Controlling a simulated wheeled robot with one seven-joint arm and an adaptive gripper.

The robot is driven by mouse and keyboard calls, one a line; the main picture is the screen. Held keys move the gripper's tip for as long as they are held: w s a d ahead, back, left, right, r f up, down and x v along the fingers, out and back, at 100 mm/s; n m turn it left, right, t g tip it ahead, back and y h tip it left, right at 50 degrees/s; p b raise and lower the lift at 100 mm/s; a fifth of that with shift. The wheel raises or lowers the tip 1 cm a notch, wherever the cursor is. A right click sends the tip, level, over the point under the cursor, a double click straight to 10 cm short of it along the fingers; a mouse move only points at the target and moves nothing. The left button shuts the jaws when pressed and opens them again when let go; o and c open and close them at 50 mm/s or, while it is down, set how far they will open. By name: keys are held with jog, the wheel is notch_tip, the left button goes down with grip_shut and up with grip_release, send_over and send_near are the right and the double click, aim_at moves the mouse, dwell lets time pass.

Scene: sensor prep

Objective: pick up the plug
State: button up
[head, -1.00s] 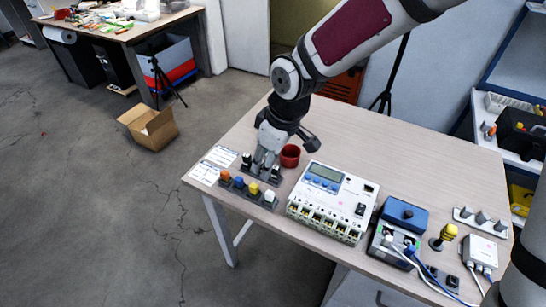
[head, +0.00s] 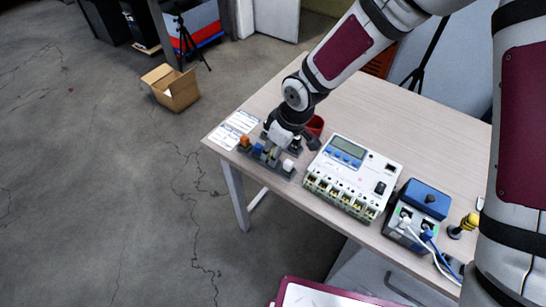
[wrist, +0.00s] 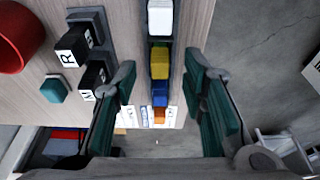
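Several coloured plugs stand in a row in a dark rack along the table's front edge. In the head view I see the orange plug (head: 245,142), the blue plug (head: 257,149) and the white plug (head: 288,164). My gripper (head: 273,152) is over the row and largely covers the yellow plug. In the wrist view the white plug (wrist: 160,18), yellow plug (wrist: 160,62), blue plug (wrist: 159,94) and orange plug (wrist: 160,115) line up between the spread fingers. My gripper (wrist: 165,108) is open and empty. Which plug is meant, I cannot tell.
Black blocks marked R (wrist: 72,48) and W (wrist: 91,80) stand beside the row, near a red cup (wrist: 15,38). A white meter unit (head: 352,178) and a blue-topped box (head: 422,200) are to the right. A red-rimmed tray (head: 284,290) is below the table edge.

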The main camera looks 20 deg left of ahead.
jog(key=shift+x, duration=1.2)
grip_shut()
